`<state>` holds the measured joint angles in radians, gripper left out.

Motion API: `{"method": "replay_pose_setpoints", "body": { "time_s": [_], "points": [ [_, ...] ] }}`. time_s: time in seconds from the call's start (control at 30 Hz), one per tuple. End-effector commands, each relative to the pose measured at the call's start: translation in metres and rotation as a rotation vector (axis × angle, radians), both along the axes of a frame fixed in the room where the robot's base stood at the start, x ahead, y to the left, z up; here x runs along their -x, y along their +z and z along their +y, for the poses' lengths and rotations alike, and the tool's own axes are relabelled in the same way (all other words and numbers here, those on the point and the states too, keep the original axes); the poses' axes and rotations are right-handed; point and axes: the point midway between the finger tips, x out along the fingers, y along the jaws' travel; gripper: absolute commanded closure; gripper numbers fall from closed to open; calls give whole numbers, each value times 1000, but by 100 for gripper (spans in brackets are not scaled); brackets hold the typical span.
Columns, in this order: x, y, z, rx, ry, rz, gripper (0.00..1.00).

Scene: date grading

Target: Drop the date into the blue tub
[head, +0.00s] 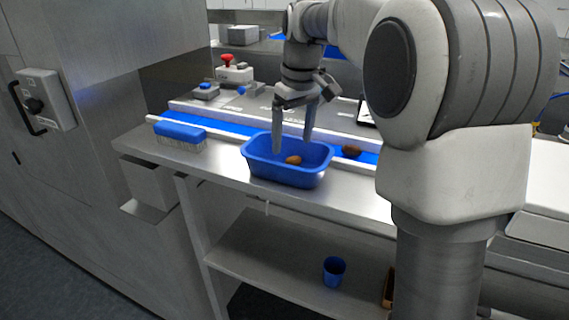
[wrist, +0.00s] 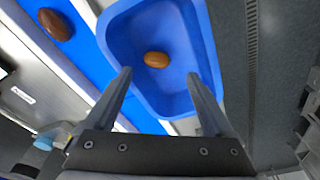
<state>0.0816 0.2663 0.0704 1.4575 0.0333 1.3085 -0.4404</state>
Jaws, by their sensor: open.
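A brown date (head: 293,160) lies inside the blue tub (head: 262,169) on the steel counter. In the wrist view the date (wrist: 156,59) rests on the floor of the tub (wrist: 197,30), apart from both fingers. My gripper (head: 293,140) is over the tub with its fingers spread and nothing between them. The wrist view shows the gripper (wrist: 160,80) open too. A second, darker date (head: 351,151) lies on the blue belt (head: 228,128) to the right of the tub; it also shows in the wrist view (wrist: 55,24).
A blue brush (head: 180,131) lies on the counter left of the tub. A red button box (head: 234,72) and a small grey box (head: 206,91) stand behind the belt. A blue cup (head: 334,269) stands on the lower shelf. The counter's front edge is close to the tub.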

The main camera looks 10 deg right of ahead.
Motion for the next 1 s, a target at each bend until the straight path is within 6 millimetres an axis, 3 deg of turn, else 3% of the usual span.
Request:
{"method": "replay_pose_setpoints", "body": {
  "time_s": [0.27,0.37,0.8,1.0],
  "points": [
    [1,10,-1,1,0,-1,13],
    [2,27,-1,1,0,-4,13],
    [14,133,-7,0,0,-3,13],
    [17,163,-8,0,0,-2,13]
  ]
}}
